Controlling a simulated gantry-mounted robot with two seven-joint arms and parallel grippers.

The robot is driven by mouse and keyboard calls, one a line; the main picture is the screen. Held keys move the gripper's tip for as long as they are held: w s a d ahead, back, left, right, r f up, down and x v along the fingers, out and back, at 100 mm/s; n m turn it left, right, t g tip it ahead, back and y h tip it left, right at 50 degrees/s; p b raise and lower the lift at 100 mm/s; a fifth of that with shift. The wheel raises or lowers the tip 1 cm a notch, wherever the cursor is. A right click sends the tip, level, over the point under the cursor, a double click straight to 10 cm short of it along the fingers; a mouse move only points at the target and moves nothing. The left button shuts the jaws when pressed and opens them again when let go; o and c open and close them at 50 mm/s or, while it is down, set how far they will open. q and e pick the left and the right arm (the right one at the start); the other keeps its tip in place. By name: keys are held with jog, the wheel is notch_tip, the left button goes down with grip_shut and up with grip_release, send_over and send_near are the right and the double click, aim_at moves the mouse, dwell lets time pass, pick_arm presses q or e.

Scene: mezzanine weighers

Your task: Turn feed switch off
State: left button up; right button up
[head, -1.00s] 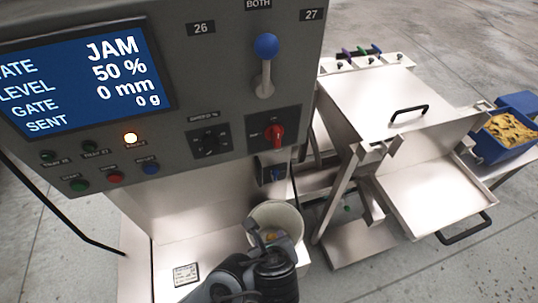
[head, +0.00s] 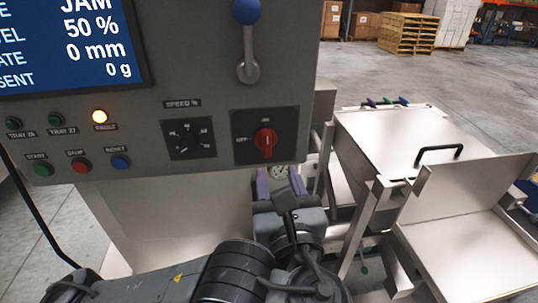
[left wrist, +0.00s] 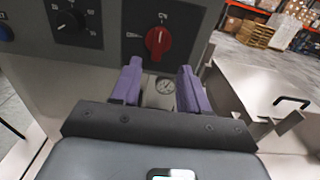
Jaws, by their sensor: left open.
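The feed switch appears to be the red rotary knob (head: 265,142) on a dark plate, low on the right of the grey control panel. Its handle stands about upright, toward the top label; another label is on its left. The knob also shows in the left wrist view (left wrist: 158,43). My left gripper (head: 279,178) has purple fingers, spread apart and empty. It is just below the panel's lower edge, under the knob and apart from it. In the left wrist view the fingertips (left wrist: 160,72) straddle the space below the knob. My right gripper is not in view.
A speed dial (head: 188,138) is left of the red knob, and a blue-balled lever (head: 247,40) above it. Start, stop (head: 81,166) and reset buttons sit lower left. A steel hopper (head: 400,150) stands right.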

aim_at(267, 145)
pick_arm(q)
jog(key=w, duration=0.3)
jog(key=w+a, duration=0.1)
jog(key=w, duration=0.2)
jog(key=w+b, duration=0.1)
jog(key=w, duration=0.2)
jog(key=shift+w+a, duration=0.3)
jog(key=shift+c, duration=0.3)
grip_shut()
